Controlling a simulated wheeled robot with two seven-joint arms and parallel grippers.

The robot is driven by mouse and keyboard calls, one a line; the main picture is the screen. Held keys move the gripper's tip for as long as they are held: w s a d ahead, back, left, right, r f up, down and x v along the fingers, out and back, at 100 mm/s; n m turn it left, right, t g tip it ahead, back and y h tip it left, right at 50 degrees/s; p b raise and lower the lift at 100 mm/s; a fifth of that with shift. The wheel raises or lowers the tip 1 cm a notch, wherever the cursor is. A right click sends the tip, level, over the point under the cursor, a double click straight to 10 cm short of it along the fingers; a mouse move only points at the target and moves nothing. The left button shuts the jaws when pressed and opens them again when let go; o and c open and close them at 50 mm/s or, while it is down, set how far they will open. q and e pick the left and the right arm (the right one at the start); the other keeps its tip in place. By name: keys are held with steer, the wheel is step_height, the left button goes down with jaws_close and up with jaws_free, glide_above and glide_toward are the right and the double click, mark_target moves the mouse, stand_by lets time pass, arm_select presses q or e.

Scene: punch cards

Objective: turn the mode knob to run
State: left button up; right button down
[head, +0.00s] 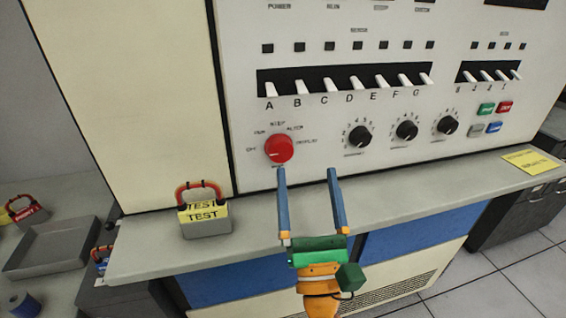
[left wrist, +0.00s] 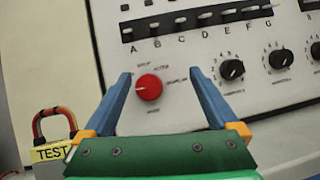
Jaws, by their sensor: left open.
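The mode knob (head: 279,149) is a round red dial low on the white panel, with OFF, RUN, STEP, ALTER and DISPLAY printed around it. A small pale mark on its left side seems to point toward OFF. It also shows in the left wrist view (left wrist: 149,88), framed between my fingers. My left gripper (head: 306,170) is open and empty, its two blue fingers reaching toward the panel. In the head view its tips are below and right of the knob. I cannot tell how far they are from the panel. My right gripper is not in view.
Three black dials (head: 407,131) sit right of the knob, with a row of white toggle switches (head: 355,84) above. A grey block with a red handle and yellow TEST label (head: 205,218) stands on the ledge (head: 408,196) at left. A yellow card (head: 530,162) lies at right.

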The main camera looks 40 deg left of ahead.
mark_target(282, 156)
arm_select(q)
steer(key=a+f+n+g, duration=0.1)
steer(key=g, duration=0.1)
steer(key=a+f+n+g+y, duration=0.1)
steer(key=n, duration=0.1)
steer(key=shift+s+a+f+n+g, duration=0.1)
steer(key=shift+a+f+n+g, duration=0.2)
steer(key=shift+a+f+g, duration=0.1)
steer(key=shift+y, duration=0.4)
steer(key=p+x, duration=0.3)
steer(key=x, duration=0.3)
steer(key=shift+w+a+p, duration=0.25)
steer(key=shift+a+p, duration=0.05)
steer(key=shift+a, duration=0.1)
steer(key=shift+f, duration=0.1)
steer(key=shift+d, duration=0.1)
steer(key=c, duration=1.3)
steer(key=shift+c, duration=0.2)
